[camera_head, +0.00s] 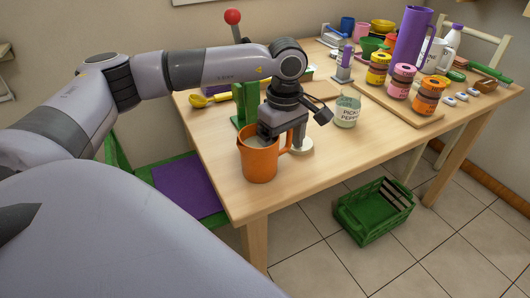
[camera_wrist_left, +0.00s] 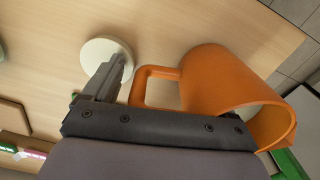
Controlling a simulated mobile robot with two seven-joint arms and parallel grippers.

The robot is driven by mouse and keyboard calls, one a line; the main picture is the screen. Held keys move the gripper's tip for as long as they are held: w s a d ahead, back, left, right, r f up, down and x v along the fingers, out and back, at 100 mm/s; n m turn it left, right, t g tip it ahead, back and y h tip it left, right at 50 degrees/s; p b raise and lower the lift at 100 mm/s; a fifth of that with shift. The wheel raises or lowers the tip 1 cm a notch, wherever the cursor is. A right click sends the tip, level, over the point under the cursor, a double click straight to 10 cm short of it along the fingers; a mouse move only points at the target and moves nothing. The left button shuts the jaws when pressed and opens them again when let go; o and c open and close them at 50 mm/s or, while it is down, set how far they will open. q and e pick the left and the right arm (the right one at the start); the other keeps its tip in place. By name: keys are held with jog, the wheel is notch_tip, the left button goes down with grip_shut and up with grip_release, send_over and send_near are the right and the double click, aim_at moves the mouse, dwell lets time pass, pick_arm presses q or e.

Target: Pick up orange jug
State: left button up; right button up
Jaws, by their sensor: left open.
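The orange jug (camera_head: 260,158) stands upright near the front left corner of the wooden table, its handle toward the right. In the left wrist view the jug (camera_wrist_left: 225,78) shows its side, mouth and handle. My left gripper (camera_head: 284,146) is over the jug from above, open. One finger shows outside the jug, beyond the handle; the other appears to reach into the jug's mouth, its tip hidden. In the left wrist view only the outer finger (camera_wrist_left: 106,80) shows clearly. My right gripper is not in view.
A round white piece (camera_wrist_left: 106,54) lies close to the outer finger. A green stand (camera_head: 245,101) is behind the jug, and a labelled glass jar (camera_head: 347,110) stands to the right. Several lidded jars sit on a board (camera_head: 428,118). A green crate (camera_head: 372,211) is on the floor.

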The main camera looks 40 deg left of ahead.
pick_arm(q)
jog(key=c, duration=1.4)
jog(key=shift+r, duration=0.1)
jog(key=shift+c, duration=0.5)
jog(key=shift+r, duration=0.1)
